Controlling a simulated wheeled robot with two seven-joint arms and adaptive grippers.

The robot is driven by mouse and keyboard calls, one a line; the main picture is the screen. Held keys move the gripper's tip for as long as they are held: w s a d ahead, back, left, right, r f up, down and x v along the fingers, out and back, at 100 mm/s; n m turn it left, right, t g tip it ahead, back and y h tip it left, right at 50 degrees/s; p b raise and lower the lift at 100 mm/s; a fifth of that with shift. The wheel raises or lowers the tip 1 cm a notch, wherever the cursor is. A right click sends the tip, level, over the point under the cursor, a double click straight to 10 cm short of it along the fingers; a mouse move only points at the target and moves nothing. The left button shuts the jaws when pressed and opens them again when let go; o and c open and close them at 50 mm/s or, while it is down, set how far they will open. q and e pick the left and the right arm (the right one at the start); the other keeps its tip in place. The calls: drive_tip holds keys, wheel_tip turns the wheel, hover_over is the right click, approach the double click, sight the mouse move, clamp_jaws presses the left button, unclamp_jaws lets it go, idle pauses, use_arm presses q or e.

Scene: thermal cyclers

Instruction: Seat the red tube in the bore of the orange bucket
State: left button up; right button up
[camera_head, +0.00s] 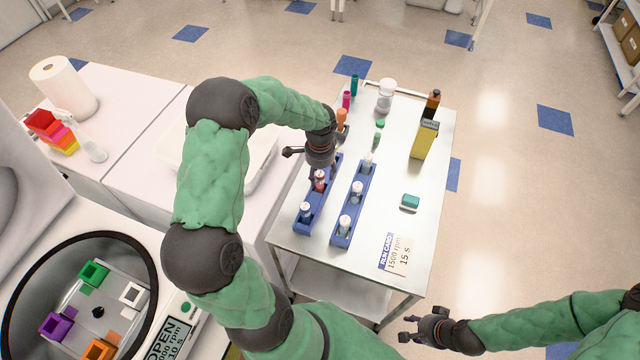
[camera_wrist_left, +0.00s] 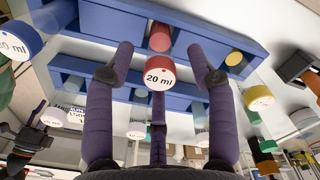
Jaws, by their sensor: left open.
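The red tube (camera_head: 320,181) stands in the left blue rack (camera_head: 327,194) on the cart. In the left wrist view its red cap and 20 ml label (camera_wrist_left: 159,78) sit between my left gripper's spread fingers. My left gripper (camera_head: 318,168) is open around the tube's top; I cannot tell whether any finger touches it. The orange bucket (camera_head: 99,349) is in the open centrifuge at the lower left, cut by the frame's bottom edge. Its bore is hard to make out. My right gripper (camera_head: 408,329) is low at the front, its fingers apart and empty.
The cart (camera_head: 410,260) also holds bottles, a yellow box (camera_head: 424,140) and a run card (camera_head: 394,254). Green, white and purple buckets (camera_head: 56,326) share the rotor. The centrifuge rim (camera_head: 150,262) surrounds them.

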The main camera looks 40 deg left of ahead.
use_arm(q)
drive_tip(key=shift+f, duration=0.3)
drive_tip(key=c, duration=1.1)
drive_tip(key=shift+r, duration=0.1)
